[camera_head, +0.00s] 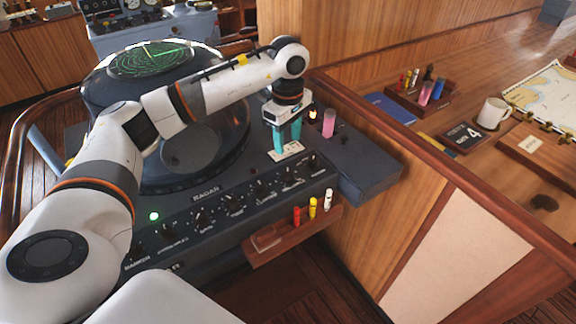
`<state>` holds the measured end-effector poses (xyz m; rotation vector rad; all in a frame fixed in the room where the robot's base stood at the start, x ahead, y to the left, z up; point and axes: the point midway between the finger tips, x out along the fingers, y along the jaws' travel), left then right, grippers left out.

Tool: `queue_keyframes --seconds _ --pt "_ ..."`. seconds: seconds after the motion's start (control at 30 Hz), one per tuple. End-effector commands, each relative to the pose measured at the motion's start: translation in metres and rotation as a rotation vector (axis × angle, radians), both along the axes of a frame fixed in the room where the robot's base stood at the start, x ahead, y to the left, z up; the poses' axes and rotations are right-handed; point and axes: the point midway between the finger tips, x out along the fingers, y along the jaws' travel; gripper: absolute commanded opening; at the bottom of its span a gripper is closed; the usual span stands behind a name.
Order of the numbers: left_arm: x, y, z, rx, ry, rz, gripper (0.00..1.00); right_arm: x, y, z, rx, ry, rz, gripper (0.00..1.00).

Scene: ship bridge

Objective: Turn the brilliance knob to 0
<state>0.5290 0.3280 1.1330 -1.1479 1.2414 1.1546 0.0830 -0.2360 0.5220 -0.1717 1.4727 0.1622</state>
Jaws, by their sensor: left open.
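The radar console's front panel (222,222) carries a row of small black knobs with white markings under the word RADAR. The knob labels are too small to read, so I cannot tell which knob is brilliance; one knob (262,188) sits near the middle of the row and another (290,172) further right. My left gripper (286,148) has teal fingers that point down, apart and with nothing seen between them. It is over the console top by a white card (288,152), behind the right part of the knob row. My right gripper is not in view.
A wooden rack (292,238) with red, yellow and white markers juts out below the panel. A pink cylinder (329,122) stands right of my gripper. The round radar display (150,60) is behind my arm. A wooden partition and chart desk (440,100) border the right side.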

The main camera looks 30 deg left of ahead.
Motion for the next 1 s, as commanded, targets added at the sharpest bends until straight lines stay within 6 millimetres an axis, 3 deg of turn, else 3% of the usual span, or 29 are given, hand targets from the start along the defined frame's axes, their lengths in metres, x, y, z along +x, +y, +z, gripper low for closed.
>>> queue_keyframes --seconds 0.3,0.5,0.93,1.0 --pt "-0.002 -0.001 -0.061 -0.003 0.006 0.001 0.48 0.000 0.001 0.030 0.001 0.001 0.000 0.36" --pt "-0.001 -0.001 -0.090 -0.005 0.002 -0.001 0.48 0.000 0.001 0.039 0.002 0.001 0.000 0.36" --pt "0.000 -0.001 -0.102 -0.004 -0.001 -0.001 0.48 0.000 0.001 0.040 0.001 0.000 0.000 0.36" --pt "0.000 -0.001 -0.102 -0.004 -0.001 -0.001 0.37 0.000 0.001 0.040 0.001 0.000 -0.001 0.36"
